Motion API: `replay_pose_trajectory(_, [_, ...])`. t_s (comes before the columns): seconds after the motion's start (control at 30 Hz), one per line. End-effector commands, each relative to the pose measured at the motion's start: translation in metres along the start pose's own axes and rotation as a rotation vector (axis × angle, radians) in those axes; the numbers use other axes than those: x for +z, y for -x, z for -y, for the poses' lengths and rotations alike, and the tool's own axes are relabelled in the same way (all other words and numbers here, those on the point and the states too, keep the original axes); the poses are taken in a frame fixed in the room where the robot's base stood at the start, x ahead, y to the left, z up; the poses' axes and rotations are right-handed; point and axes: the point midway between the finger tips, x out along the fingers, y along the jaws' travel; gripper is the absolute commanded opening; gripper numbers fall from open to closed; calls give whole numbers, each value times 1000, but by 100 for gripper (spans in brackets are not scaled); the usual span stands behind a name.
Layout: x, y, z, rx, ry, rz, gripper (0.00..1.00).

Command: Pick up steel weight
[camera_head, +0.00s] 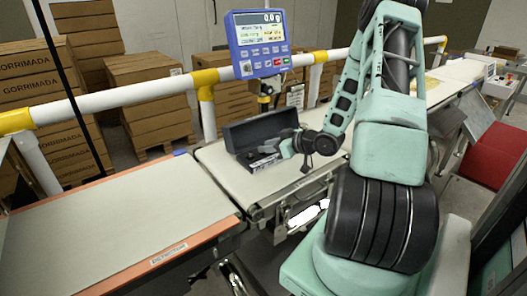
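An open black case (243,140) with its lid raised stands on the pale weighing belt (232,184), below the display. Small dark and grey shapes lie in the case, but I cannot make out which is the steel weight. My gripper (284,149) reaches in from the right, its tip at the right side of the case. The fingers are too small to tell whether they are open or shut, or whether they touch anything. My wrist hides the right part of the case.
A blue display (261,44) reading 0.0 g stands behind the case. A white and yellow rail (135,97) runs behind the belts. The left belt (105,224) is clear. Stacked cartons (150,98) stand beyond the rail. A red surface (497,155) is at the right.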

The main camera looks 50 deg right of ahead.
Motion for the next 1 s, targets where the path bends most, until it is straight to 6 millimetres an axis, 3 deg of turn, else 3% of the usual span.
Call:
replay_pose_trajectory(0.03, [0,0,0,0,0,0,31])
replay_pose_trajectory(0.13, [0,0,0,0,0,0,3])
replay_pose_trajectory(0.17, [0,0,0,0,0,0,0])
replay_pose_trajectory(0.63, [-10,4,0,0,2,-1,0])
replay_pose_trajectory(1.0, [-67,28,0,1,6,-2,0])
